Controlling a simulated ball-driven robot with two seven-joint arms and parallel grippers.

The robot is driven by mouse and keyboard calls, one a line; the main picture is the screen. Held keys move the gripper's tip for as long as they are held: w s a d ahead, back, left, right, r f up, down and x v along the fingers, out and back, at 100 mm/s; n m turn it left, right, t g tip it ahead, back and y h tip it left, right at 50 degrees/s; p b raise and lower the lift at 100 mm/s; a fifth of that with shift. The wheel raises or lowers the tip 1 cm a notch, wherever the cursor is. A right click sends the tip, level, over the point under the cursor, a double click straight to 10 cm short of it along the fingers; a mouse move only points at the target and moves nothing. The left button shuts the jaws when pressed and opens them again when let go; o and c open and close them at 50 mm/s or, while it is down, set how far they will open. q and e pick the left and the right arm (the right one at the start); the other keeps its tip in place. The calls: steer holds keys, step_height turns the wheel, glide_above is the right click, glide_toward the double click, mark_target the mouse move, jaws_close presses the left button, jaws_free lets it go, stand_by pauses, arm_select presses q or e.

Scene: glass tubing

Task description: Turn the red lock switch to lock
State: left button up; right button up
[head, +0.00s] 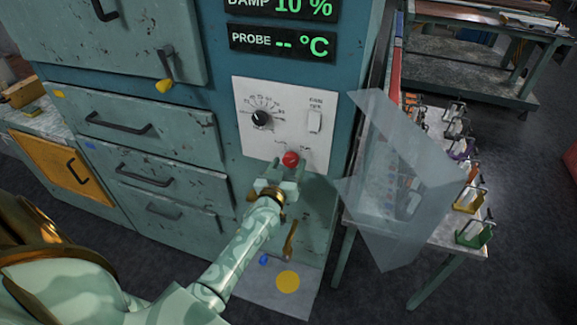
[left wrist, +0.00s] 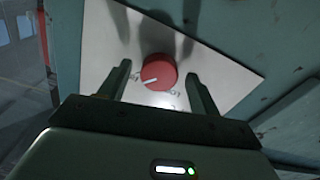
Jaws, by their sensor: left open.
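The red lock switch (head: 290,159) is a round knob low on the white control panel (head: 245,97) of the teal cabinet. It also shows in the left wrist view (left wrist: 159,72), with a pale pointer line on its face. The lettering beside it is too small to read surely. My left gripper (head: 280,176) is just in front of and below the knob. In the left wrist view its two open fingers (left wrist: 160,92) stand on either side of the knob, with gaps to it, and hold nothing. My right gripper is not in view.
A black dial (head: 261,119) and a white fan switch (head: 314,122) sit above on the same panel. Drawers with handles (head: 118,125) are at left.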

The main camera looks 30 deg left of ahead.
arm_select(q)
steer(key=shift+w+a, duration=0.1)
steer(key=shift+w, duration=0.25)
steer(key=c, duration=1)
